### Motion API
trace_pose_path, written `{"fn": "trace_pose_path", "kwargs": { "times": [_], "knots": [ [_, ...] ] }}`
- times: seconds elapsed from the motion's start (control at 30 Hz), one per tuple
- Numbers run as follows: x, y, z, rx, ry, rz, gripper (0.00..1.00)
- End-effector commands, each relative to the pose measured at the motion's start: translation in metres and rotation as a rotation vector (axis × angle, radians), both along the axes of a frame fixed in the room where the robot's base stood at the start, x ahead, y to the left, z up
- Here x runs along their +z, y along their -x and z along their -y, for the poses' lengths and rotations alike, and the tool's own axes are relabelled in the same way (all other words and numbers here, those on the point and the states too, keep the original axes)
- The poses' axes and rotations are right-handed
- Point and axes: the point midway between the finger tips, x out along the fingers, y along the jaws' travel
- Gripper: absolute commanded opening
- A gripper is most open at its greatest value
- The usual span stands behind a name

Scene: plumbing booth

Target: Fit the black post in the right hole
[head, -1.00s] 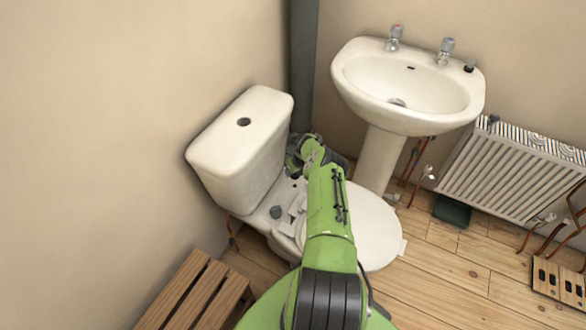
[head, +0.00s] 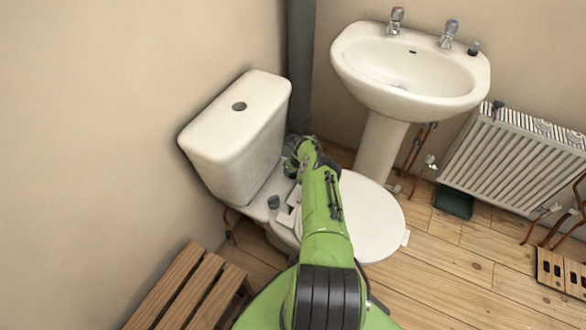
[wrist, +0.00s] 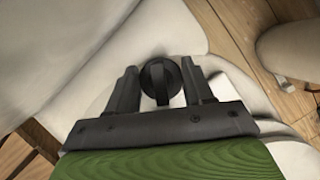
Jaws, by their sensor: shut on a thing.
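The black post (wrist: 161,82) is between the two fingers of my gripper (wrist: 158,67) in the wrist view, and the fingers are shut on it. Its round dark end faces the camera. It is above or at the pale rear ledge of the toilet; I cannot tell whether it touches the ledge. In the head view my gripper (head: 292,167) is beside the cistern (head: 235,130), partly hidden by my green arm, and the held post cannot be made out. A second dark post (head: 273,202) stands upright on the left of the rear ledge. The right hole is hidden.
The white toilet lid (head: 370,225) lies right of my arm. A basin (head: 410,75) on a pedestal stands behind, with a radiator (head: 510,160) at right. A slatted wooden bench (head: 185,290) is at front left. Wooden floor (head: 450,265) is open at right.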

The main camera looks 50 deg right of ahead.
Motion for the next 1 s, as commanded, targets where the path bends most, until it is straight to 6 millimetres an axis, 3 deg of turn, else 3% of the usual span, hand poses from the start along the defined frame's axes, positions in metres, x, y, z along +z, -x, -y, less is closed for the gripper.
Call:
{"fn": "trace_pose_path", "kwargs": {
  "times": [0.43,0.47,0.63,1.0],
  "knots": [
    [-0.0014,0.0002,0.0013,-0.001,0.003,0.000,0.20],
    [-0.0014,0.0002,0.0013,-0.001,0.003,0.000,0.53],
    [-0.0016,0.0002,0.0011,-0.001,0.003,0.000,0.79],
    [0.0044,0.0023,0.0006,-0.001,0.001,0.000,0.81]
  ]
}}
